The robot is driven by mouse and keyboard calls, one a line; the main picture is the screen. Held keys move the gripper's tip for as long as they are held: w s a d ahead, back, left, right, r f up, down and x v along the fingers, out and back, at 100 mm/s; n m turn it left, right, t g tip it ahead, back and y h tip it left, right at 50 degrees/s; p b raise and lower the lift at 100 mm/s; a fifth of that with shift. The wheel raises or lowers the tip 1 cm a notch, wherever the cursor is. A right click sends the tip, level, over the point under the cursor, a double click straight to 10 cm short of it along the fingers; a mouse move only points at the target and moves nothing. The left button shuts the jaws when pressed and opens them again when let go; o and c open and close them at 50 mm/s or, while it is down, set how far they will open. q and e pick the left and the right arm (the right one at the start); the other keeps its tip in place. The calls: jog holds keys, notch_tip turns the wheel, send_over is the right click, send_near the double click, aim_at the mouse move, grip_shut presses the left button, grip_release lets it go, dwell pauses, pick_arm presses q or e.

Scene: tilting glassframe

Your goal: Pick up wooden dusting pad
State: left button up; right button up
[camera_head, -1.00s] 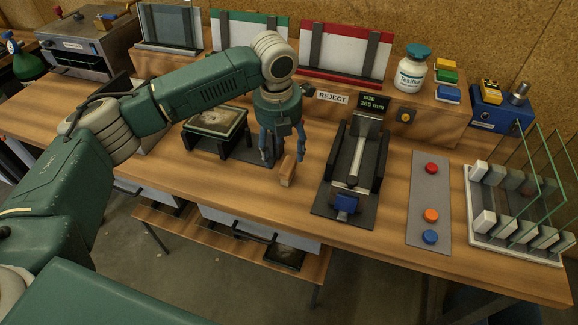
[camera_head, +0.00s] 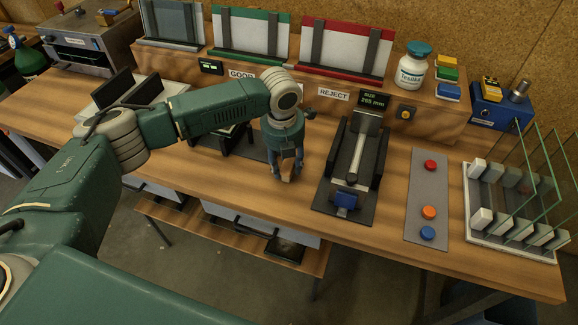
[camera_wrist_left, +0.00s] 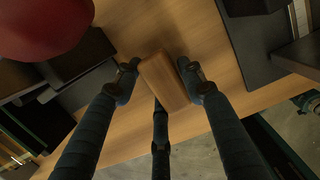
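The wooden dusting pad (camera_head: 288,171) is a small brown block at the front middle of the bench. It shows large in the left wrist view (camera_wrist_left: 164,82). My left gripper (camera_head: 286,172) points down around it. In the left wrist view the gripper's fingers (camera_wrist_left: 160,84) lie against both sides of the pad, with the third finger at its near end. The gripper looks shut on the pad. I cannot tell whether the pad is clear of the bench top. My right gripper is not in view.
A black gauge fixture (camera_head: 349,170) stands right of the pad, and a black stand (camera_head: 238,143) is partly hidden behind my left arm. Farther right are a button panel (camera_head: 429,200) and a rack of upright glass panes (camera_head: 515,215). The bench's front edge is close to the pad.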

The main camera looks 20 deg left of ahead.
pick_arm(q)
jog(key=c, duration=0.6)
jog(key=shift+o, duration=0.2)
notch_tip(320, 180, up, 20)
jog(key=b, duration=0.3)
